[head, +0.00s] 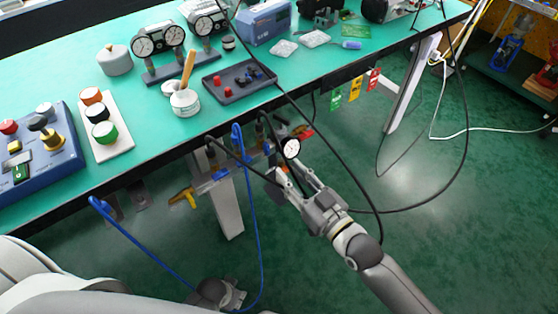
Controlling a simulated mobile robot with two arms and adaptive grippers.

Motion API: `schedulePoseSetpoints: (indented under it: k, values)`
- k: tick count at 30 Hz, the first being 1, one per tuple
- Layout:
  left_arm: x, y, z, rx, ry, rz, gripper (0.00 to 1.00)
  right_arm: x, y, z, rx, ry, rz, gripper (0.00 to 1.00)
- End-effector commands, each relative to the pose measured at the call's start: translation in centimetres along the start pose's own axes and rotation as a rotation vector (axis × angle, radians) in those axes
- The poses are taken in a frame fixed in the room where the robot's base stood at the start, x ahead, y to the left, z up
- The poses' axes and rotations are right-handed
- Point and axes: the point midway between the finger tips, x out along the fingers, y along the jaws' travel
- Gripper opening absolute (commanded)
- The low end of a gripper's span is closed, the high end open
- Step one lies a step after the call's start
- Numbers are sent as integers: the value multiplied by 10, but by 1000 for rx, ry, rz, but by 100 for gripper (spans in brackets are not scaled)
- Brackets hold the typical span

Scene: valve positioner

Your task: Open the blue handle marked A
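Under the front edge of the bench, a valve assembly carries a small blue handle (220,174) on its left part. Another small blue part (269,149) shows further right, partly behind hoses. I cannot read a letter A on either. My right gripper (284,172) is at the right part of the assembly, just below a round white gauge (291,149). Its fingers look spread, with nothing visible between them. Contact with the assembly cannot be told. My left gripper (222,294) is low near the bottom edge, well below the assembly, and its finger state is unclear.
A blue hose (247,200) hangs in front of the assembly, and black cables cross near my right arm. A yellow-handled part (183,196) is at left. The green bench (150,98) overhangs above. Coloured tags (355,88) hang at right. The floor at right is mostly clear.

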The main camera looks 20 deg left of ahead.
Motion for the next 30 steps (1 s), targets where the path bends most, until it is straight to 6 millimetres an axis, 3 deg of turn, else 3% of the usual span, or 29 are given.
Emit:
schedulePoseSetpoints:
  k: [3, 9, 26, 30]
  values:
    - [0, 0, 0, 0, 0, 0, 40, -21, 0, 1, 0, -3, 0, 30]
    - [0, 0, 0, 0, 0, -1, 40, -38, 0, 0, 0, 0, 0, 30]
    - [0, -1, 0, 0, -1, -1, 40, -39, 0, 0, 1, 0, 0, 30]
    - [0, 0, 0, 0, 0, 0, 40, -41, 8, 16, 8, -44, 31, 30]
